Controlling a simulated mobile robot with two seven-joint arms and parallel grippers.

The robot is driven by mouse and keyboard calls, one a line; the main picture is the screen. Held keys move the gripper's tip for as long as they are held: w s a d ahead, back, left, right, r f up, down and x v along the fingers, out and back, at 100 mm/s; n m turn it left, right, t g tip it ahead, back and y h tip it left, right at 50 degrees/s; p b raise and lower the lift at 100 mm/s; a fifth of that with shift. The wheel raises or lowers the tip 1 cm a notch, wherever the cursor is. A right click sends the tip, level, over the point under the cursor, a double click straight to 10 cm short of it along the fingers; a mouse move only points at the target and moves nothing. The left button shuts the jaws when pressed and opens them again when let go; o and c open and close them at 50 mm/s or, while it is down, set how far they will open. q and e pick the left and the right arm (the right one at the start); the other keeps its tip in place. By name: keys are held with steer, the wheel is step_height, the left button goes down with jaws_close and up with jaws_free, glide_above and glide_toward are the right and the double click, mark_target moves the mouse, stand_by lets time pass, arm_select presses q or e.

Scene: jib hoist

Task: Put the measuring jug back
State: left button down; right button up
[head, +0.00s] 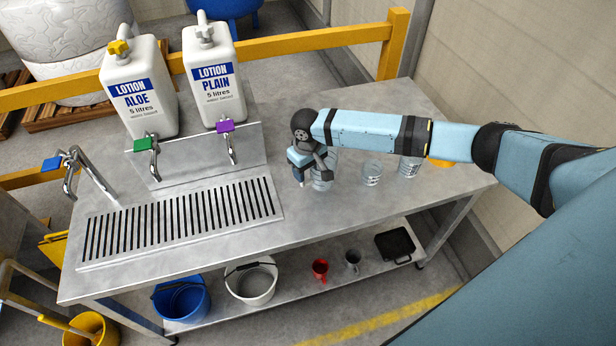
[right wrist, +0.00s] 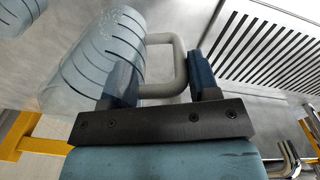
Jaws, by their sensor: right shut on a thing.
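The measuring jug (head: 322,178) is clear with dark graduation lines and stands upright at the middle of the steel bench, right of the drain grid. In the right wrist view the jug (right wrist: 100,65) shows large, with its grey loop handle (right wrist: 180,65) between my fingers. My right gripper (head: 305,165), also in the right wrist view (right wrist: 162,80), is shut on that handle. I cannot tell whether the jug's base touches the bench. Part of the jug is hidden behind the gripper. My left gripper is in neither view.
Two more clear vessels (head: 372,173) (head: 408,167) stand to the right on the bench (head: 245,240), partly under my arm. The drain grid (head: 185,222), taps and two lotion canisters (head: 138,88) (head: 213,75) are left. Buckets, two mugs and a black tray sit on the lower shelf.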

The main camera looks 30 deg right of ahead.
mark_target(308, 183)
steer(key=shift+f, duration=2.2)
steer(key=o, duration=1.2)
